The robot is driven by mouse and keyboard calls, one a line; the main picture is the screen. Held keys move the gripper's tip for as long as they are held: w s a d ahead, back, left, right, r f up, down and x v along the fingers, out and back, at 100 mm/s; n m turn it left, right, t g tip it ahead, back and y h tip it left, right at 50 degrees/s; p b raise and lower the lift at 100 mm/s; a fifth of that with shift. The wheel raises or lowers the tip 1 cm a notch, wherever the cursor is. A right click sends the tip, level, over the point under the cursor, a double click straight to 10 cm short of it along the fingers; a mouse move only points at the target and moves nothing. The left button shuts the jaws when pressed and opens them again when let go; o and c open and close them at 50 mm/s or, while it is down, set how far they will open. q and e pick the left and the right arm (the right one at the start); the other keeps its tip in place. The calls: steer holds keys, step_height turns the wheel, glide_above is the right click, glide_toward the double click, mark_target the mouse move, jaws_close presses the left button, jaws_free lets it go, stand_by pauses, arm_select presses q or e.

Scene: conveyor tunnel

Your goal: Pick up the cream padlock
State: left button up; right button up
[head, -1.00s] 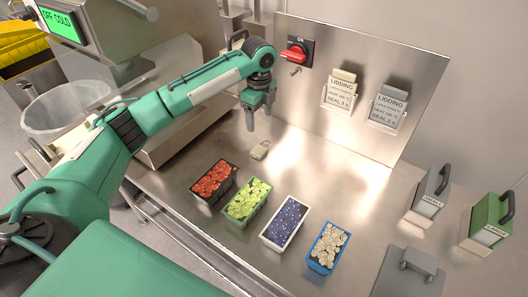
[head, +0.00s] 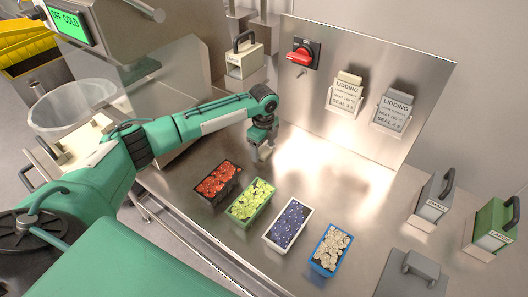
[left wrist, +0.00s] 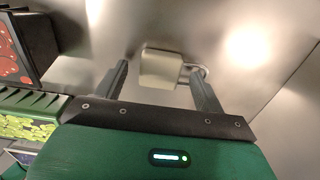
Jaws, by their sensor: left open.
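The cream padlock (left wrist: 161,68) lies on the steel table, with its metal shackle pointing right in the left wrist view. My left gripper (left wrist: 158,80) is open, one finger on each side of the padlock body. The right finger overlaps the shackle in this view; I cannot tell whether they touch. In the head view my left gripper (head: 263,153) points down at the table behind the food trays, and it mostly hides the padlock. My right gripper is not in view.
Trays of red (head: 218,181), green (head: 250,202), dark blue (head: 288,223) and pale (head: 329,250) pieces stand in front of the gripper. A red rotary switch (head: 301,57) and two lidding signs are on the back panel.

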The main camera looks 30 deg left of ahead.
mark_target(263, 151)
arm_select(q)
steer(key=shift+f, duration=0.2)
steer(key=c, duration=0.9)
steer(key=shift+c, duration=1)
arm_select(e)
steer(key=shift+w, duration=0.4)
arm_select(q)
steer(key=shift+r, duration=0.1)
steer(key=shift+r, duration=0.55)
step_height(263, 151, up, 19)
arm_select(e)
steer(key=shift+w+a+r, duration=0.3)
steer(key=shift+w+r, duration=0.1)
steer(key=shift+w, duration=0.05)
arm_select(q)
steer(key=shift+f, duration=0.1)
